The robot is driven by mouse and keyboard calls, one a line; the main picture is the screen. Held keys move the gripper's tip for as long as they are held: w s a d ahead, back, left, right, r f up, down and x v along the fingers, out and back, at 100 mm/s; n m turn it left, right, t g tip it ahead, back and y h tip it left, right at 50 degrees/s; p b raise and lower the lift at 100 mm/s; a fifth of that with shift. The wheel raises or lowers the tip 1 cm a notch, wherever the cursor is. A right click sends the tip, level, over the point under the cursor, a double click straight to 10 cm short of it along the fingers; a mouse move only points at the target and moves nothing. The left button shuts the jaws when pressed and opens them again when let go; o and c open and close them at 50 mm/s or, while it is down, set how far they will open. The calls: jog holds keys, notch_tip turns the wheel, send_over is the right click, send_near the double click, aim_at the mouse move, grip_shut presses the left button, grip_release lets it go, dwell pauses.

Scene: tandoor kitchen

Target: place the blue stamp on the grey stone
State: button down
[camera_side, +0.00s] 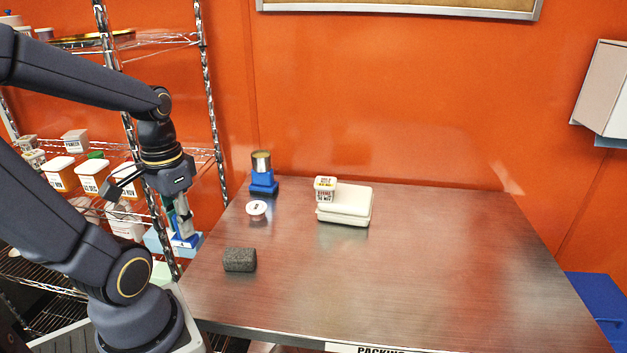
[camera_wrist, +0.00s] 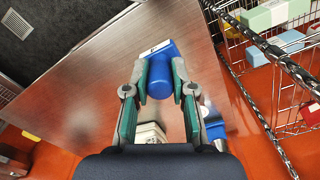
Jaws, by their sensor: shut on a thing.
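My gripper (camera_side: 181,222) is shut on the blue stamp (camera_side: 186,241), which hangs below the fingers at the left side of the table in the side view. In the wrist view, my gripper's fingers (camera_wrist: 160,88) are on either side of the stamp's round blue handle (camera_wrist: 160,74), with its wider base beyond. The grey stone (camera_side: 240,260) is a dark, rough block lying on the table near its front left, apart from the stamp and to its lower right in the side view. I cannot make out the stone in the wrist view.
A blue holder with a metal-topped cylinder (camera_side: 262,172) stands at the table's back left. Near it are a small white cup (camera_side: 257,210) and a white container (camera_side: 346,204) with a small labelled box (camera_side: 325,189). A wire shelf (camera_side: 207,100) stands left. The table's right side is clear.

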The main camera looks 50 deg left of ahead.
jog(key=w+a+f, duration=0.1)
jog(key=w+f, duration=0.2)
jog(key=w+a+f, duration=0.2)
jog(key=w, duration=0.2)
jog(key=w+a+f, duration=0.2)
jog(key=w+f, duration=0.1)
jog(key=w, duration=0.1)
jog(key=shift+f, duration=0.35)
jog(key=shift+w+a+f, duration=0.1)
jog(key=shift+w+f, duration=0.1)
jog(key=shift+f, duration=0.1)
jog(key=shift+w+f, duration=0.1)
jog(key=shift+f, duration=1.55)
jog(key=shift+f, duration=0.2)
jog(key=c, duration=1)
grip_release()
jog(key=shift+o, duration=0.2)
jog(key=shift+r, duration=0.1)
